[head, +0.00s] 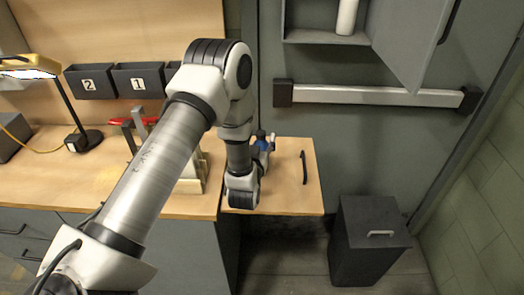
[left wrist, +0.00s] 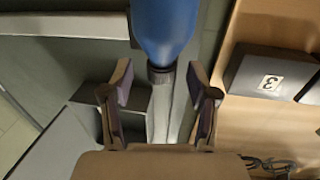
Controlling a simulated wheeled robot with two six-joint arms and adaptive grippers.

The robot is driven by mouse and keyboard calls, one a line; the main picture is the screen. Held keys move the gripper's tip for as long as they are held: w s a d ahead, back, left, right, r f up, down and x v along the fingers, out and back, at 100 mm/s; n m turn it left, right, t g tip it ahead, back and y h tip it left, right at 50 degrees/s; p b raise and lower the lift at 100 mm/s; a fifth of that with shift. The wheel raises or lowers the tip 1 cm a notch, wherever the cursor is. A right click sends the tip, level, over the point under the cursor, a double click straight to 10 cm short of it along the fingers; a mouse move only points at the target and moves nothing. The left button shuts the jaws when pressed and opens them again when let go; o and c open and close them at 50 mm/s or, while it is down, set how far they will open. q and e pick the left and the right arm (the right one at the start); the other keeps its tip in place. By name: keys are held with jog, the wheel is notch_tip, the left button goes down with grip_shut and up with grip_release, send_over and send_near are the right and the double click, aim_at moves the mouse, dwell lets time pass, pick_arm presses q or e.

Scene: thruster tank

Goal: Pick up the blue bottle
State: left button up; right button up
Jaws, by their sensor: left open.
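The blue bottle (left wrist: 165,25) shows large at the top of the left wrist view, cut off by the frame edge. Its dark neck (left wrist: 161,75) points down the picture, toward the gap between the fingers of my left gripper (left wrist: 160,85). The fingers are apart and stand on either side of that gap; I see no grip on the bottle. In the head view, a small blue part of the bottle (head: 262,145) shows beside my left wrist above the wooden counter. My left gripper is mostly hidden there behind its own arm. My right gripper is not in view.
The wooden counter (head: 290,185) has a black handle (head: 304,168) on its right part. A lamp (head: 80,120) and red-handled tools (head: 135,122) stand to the left, below numbered bins (head: 88,82). An open cabinet door (head: 415,40) hangs upper right. A dark bin (head: 370,245) stands on the floor.

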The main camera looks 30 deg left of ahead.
pick_arm(q)
jog(key=shift+x, duration=1)
grip_shut()
jog(key=shift+r, duration=0.1)
